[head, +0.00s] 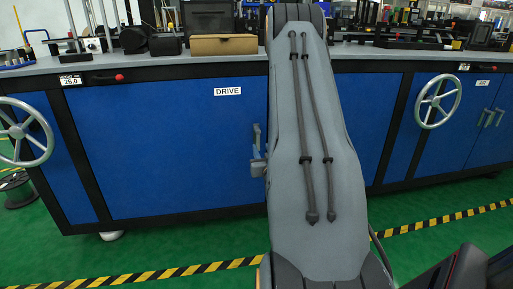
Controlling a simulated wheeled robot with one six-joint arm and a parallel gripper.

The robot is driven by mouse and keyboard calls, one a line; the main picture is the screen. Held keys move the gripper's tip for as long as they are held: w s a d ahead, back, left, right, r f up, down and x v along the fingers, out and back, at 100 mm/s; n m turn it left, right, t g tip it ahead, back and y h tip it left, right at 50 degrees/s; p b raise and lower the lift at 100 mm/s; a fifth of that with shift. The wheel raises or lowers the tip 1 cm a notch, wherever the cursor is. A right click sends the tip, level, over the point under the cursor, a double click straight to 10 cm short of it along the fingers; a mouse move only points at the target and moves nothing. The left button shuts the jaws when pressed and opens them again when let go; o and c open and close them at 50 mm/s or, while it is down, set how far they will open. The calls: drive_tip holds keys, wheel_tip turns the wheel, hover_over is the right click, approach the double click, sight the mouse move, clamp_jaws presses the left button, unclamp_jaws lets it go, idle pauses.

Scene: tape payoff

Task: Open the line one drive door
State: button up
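The drive door (170,150) is a wide blue panel in a black frame on the left of the bench front. It carries a white DRIVE label (227,91) near its top right and looks shut. A grey handle or latch (257,150) stands at its right edge, close beside my grey arm link, which hides what lies just right of it. My gripper does not show in the head view, so its distance from the handle cannot be told.
A handwheel (20,132) is left of the door and another handwheel (438,101) is to the right. A small 25.0 sign (70,80) sits above the door. Black and yellow tape (170,274) crosses the green floor. A cardboard box (223,45) stands on the benchtop.

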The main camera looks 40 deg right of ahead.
sight(259, 141)
drive_tip(key=b+x, duration=0.2)
drive_tip(key=x, duration=0.5)
drive_tip(key=shift+w+d, duration=0.15)
drive_tip(key=shift+w, duration=0.15)
drive_tip(key=shift+c, duration=0.2)
clamp_jaws()
